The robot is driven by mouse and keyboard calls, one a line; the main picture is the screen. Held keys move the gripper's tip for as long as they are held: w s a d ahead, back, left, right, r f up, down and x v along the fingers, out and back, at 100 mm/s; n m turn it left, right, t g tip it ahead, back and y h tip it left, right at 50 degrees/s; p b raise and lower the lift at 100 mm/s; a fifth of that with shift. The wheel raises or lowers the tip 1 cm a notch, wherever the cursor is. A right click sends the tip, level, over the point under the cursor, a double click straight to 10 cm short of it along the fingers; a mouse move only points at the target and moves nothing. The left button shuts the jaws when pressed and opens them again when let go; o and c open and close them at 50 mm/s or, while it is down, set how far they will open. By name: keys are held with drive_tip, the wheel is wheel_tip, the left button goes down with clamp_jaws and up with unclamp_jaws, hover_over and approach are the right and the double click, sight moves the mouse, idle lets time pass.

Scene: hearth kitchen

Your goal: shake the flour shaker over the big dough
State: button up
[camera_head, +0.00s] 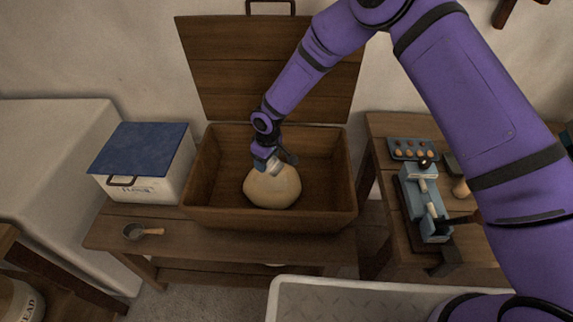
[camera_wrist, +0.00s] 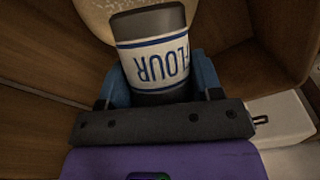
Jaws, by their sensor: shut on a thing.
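The big dough (camera_head: 272,187) is a pale round lump lying in an open wooden trough (camera_head: 270,217). My gripper (camera_head: 271,160) is inside the trough space, just above the dough's back edge. In the wrist view my gripper (camera_wrist: 165,85) is shut on the flour shaker (camera_wrist: 155,55), a dark cylinder with a white label reading FLOUR. The shaker (camera_head: 275,168) is small and partly hidden in the head view, and it looks tilted over the dough. Part of the dough (camera_wrist: 97,14) shows beyond the shaker in the wrist view. I cannot tell whether flour is falling.
The trough's lid (camera_head: 235,75) stands open behind. A white flour bin with a blue lid (camera_head: 138,148) stands to the left, with a small scoop (camera_head: 134,232) in front. A table on the right holds a blue device (camera_head: 424,200) and a tray (camera_head: 413,150) of small round things.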

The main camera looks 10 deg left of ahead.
drive_tip(key=shift+d+r+t+y, duration=0.15)
drive_tip(key=shift+d+t+y, duration=0.2)
drive_tip(key=shift+y, duration=0.35)
drive_tip(key=y, duration=0.1)
drive_tip(key=t+y, duration=0.2)
drive_tip(key=y, duration=0.1)
drive_tip(key=shift+s+d+r, duration=0.1)
drive_tip(key=shift+s+r, duration=0.1)
drive_tip(key=shift+r, duration=0.1)
drive_tip(key=y, duration=0.1)
drive_tip(key=t+y, duration=0.2)
drive_tip(key=y, duration=0.1)
drive_tip(key=shift+s+d+r, duration=0.1)
drive_tip(key=shift+d+r, duration=0.15)
drive_tip(key=shift+r, duration=0.05)
drive_tip(key=shift+d+r+t+y, duration=0.15)
drive_tip(key=shift+t+y, duration=0.1)
drive_tip(key=shift+y, duration=0.55)
